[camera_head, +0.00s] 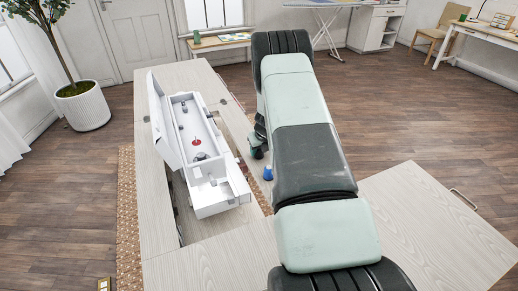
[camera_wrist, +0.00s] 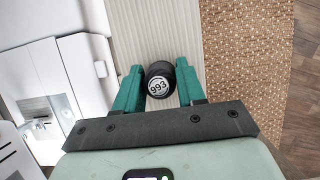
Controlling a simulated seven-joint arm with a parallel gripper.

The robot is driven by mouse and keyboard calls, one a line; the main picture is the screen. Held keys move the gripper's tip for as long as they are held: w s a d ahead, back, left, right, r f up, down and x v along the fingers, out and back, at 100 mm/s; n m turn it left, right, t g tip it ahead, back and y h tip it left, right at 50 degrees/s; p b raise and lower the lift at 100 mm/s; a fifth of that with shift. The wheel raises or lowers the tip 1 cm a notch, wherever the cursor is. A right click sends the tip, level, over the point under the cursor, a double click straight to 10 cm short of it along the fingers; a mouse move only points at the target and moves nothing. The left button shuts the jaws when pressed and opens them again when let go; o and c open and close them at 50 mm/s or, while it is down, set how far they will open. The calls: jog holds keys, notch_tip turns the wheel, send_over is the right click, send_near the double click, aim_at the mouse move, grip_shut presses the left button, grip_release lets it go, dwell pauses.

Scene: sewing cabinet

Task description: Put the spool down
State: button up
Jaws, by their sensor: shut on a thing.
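A dark spool (camera_wrist: 159,86) with a round white label reading 993 sits between the two teal fingers of my gripper (camera_wrist: 160,68) in the wrist view. The fingers are shut on its sides, with its labelled end facing the camera. Pale ribbed wood shows below it; I cannot tell whether it touches that surface. In the head view my gripper (camera_head: 257,153) is mostly hidden behind my arm, beside the right side of the white sewing machine (camera_head: 206,165). The held spool is hard to make out there.
A small blue cone-shaped thing (camera_head: 268,173) stands on the pale wooden cabinet (camera_head: 185,75) near my gripper. The white machine stands close on the left, in the cabinet's opening. The cabinet's right leaf (camera_head: 425,215) is clear. A patterned rug (camera_wrist: 245,75) lies beyond the cabinet edge.

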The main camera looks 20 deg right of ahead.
jog(key=shift+f, duration=0.1)
jog(key=o, duration=1)
jog(key=shift+r, duration=0.55)
jog(key=v, duration=1.1)
jog(key=shift+s+r, duration=0.1)
jog(key=shift+s, duration=0.15)
